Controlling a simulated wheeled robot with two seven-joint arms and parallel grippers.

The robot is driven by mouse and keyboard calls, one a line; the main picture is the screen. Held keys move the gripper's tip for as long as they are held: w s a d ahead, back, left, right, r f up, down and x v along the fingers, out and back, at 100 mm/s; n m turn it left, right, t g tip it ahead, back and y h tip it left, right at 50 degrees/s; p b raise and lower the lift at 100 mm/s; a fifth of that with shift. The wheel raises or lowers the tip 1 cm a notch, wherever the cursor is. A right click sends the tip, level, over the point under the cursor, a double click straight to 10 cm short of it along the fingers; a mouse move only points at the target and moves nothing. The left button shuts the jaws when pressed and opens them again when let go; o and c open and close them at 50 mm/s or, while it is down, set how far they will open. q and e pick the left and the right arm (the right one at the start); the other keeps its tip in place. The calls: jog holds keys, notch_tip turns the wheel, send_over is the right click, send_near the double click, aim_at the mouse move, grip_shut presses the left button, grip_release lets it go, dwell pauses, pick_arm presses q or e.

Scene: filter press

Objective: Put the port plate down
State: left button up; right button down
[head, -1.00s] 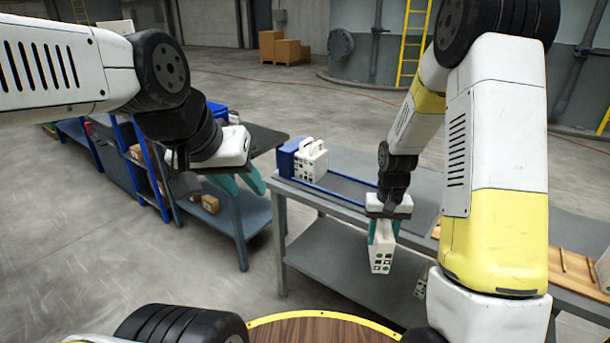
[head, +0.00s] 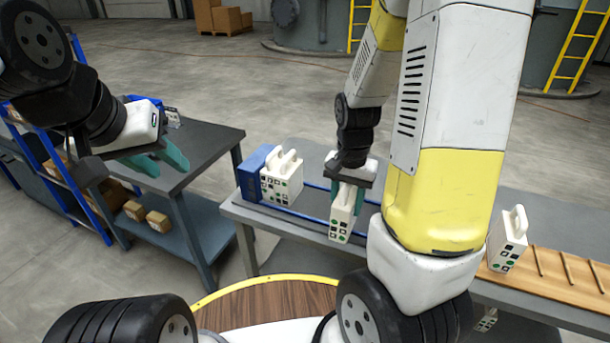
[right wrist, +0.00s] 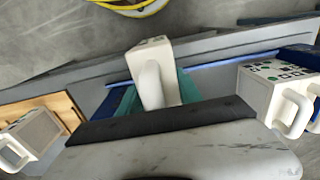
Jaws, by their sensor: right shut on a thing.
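My right gripper (head: 347,190) is shut on a white port plate (head: 341,222) with a ported, dotted face. The plate hangs upright below the fingers, over the front part of the grey bench with the blue rails; I cannot tell whether it touches the bench. In the right wrist view the plate (right wrist: 152,70) and its handle sit between the teal fingers. Other white plates (head: 283,178) stand against the blue end block (head: 252,170) of the press, left of the held plate. My left gripper (head: 160,163) is open and empty above the dark table at left.
Blue rails (head: 300,213) run along the grey bench (head: 235,207). A further white plate (head: 508,240) stands by a slotted wooden rack (head: 560,275) at right. The dark table (head: 205,150) and a blue shelf with boxes (head: 158,221) are at left. The rails are clear between the standing plates and the held one.

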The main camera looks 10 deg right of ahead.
jog(key=shift+w+a+f, duration=0.65)
jog(key=shift+w+f, duration=0.15)
jog(key=shift+w, duration=1.8)
jog(key=shift+w+a+f, duration=0.6)
jog(key=shift+w+f, duration=0.25)
jog(key=shift+w, duration=1.7)
jog(key=shift+w+a+f, duration=0.65)
jog(key=shift+w+f, duration=0.15)
jog(key=shift+w, duration=1.8)
jog(key=shift+f, duration=0.1)
jog(key=c, duration=0.8)
grip_release()
